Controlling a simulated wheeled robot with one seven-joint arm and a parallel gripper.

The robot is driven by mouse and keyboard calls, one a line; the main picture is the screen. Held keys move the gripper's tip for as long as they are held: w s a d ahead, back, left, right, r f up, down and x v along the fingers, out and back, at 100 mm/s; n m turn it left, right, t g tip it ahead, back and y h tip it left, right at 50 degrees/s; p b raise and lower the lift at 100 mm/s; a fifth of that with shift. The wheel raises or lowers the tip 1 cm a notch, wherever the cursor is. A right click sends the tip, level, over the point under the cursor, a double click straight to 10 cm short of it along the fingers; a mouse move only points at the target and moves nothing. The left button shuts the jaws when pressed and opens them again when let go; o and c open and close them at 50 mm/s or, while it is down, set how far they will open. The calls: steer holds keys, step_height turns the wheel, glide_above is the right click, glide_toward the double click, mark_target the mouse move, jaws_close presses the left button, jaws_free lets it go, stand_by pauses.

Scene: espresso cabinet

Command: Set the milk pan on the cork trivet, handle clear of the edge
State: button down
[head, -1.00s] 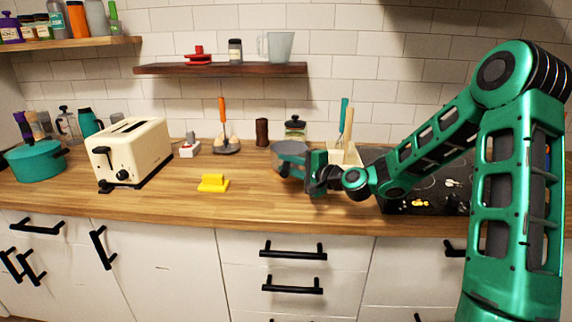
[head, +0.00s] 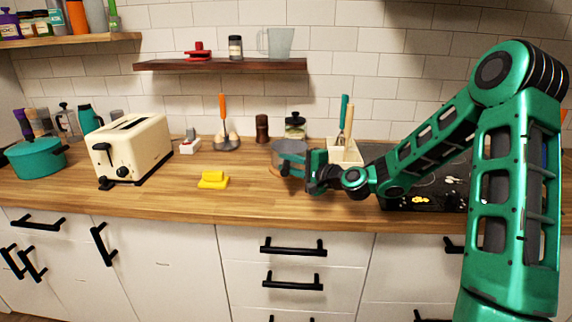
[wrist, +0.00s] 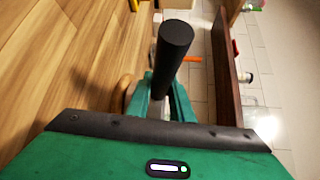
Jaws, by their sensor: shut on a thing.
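The grey milk pan (head: 287,150) is at the back middle of the counter in the head view. My gripper (head: 313,168) is at its right front side, shut on the pan's handle. In the wrist view the black handle (wrist: 173,52) rises between the green fingers (wrist: 162,103) toward the camera. A tan rounded edge, which looks like the cork trivet (wrist: 123,93), shows beside the fingers on the counter side. In the head view the trivet is mostly hidden under or behind the pan. I cannot tell whether the pan touches it.
A glass jar (head: 295,127) and brown grinder (head: 262,128) stand behind the pan. A utensil holder (head: 345,152) is to its right, near the black hob (head: 425,190). A yellow object (head: 213,180) and cream toaster (head: 130,150) are to the left. The counter front is clear.

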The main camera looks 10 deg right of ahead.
steer(key=c, duration=1.6)
jaws_free()
steer(key=shift+o, duration=0.6)
steer(key=shift+f, duration=0.1)
steer(key=shift+s, duration=0.1)
